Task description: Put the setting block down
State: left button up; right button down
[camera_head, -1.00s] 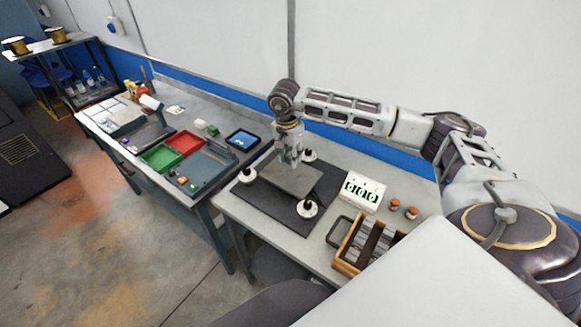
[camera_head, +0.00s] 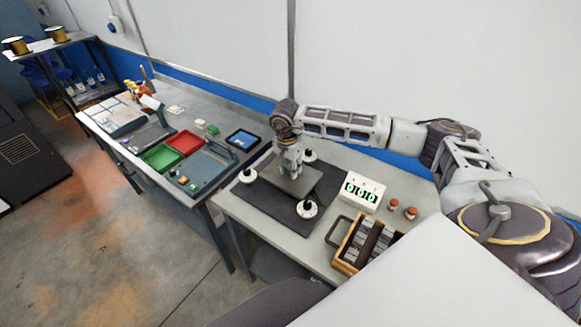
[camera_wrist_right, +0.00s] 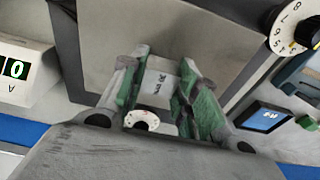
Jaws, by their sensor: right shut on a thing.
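My right gripper (camera_head: 291,168) is over the grey plate (camera_head: 309,185) with its fingers pointing down. In the right wrist view the gripper (camera_wrist_right: 160,88) is shut on a small pale setting block (camera_wrist_right: 158,74) with dark printed marks. The block is between the green-padded fingers, with the plate behind it. I cannot tell whether the block touches the plate. In the head view the fingers hide the block. My left gripper is not in view.
White dials with black knobs, one at the front (camera_head: 307,209), stand around the plate on a dark mat (camera_head: 270,203). A tablet (camera_head: 243,139) lies left.

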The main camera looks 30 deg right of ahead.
jog(key=shift+f, duration=0.15)
jog(key=c, duration=1.1)
grip_release()
jog(key=r, duration=0.4)
jog(key=a+r+b, duration=0.1)
jog(key=r, duration=0.3)
jog(key=r+b, duration=0.1)
jog(key=r, duration=0.3)
jog(key=shift+s+a+r, duration=0.1)
jog(key=shift+s+a, duration=0.1)
jog(key=shift+s, duration=0.05)
